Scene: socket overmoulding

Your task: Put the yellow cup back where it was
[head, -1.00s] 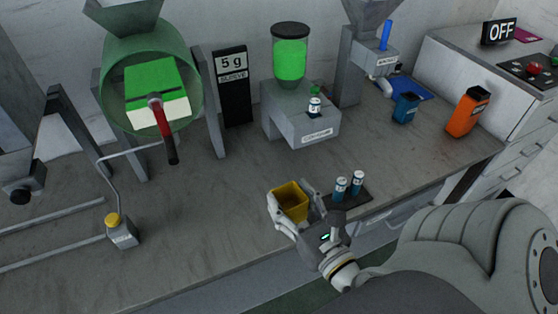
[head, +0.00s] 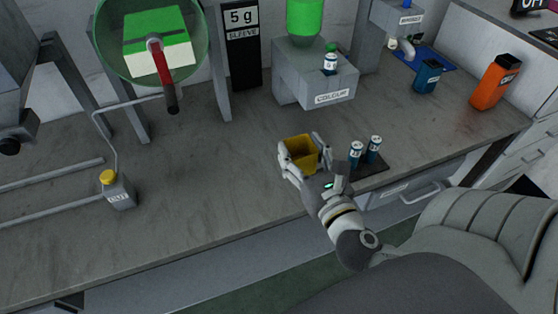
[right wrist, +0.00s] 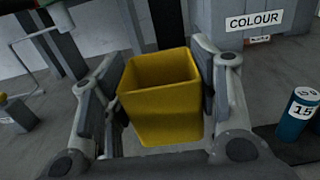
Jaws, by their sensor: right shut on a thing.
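The yellow cup (head: 303,151) is an open, square-sided container, upright between the fingers of my right gripper (head: 299,158), near the front of the bench. In the right wrist view the cup (right wrist: 160,98) fills the middle, with a finger of the gripper (right wrist: 160,105) pressed on each side. Its inside looks empty. I cannot tell whether its base touches the bench. My left gripper is not in view.
Two blue numbered cylinders (head: 356,152) stand on a dark mat (head: 377,165) just right of the cup. The COLOUR dispenser (head: 315,85) stands behind it. A blue cup (head: 427,76) and an orange container (head: 494,83) are at the back right.

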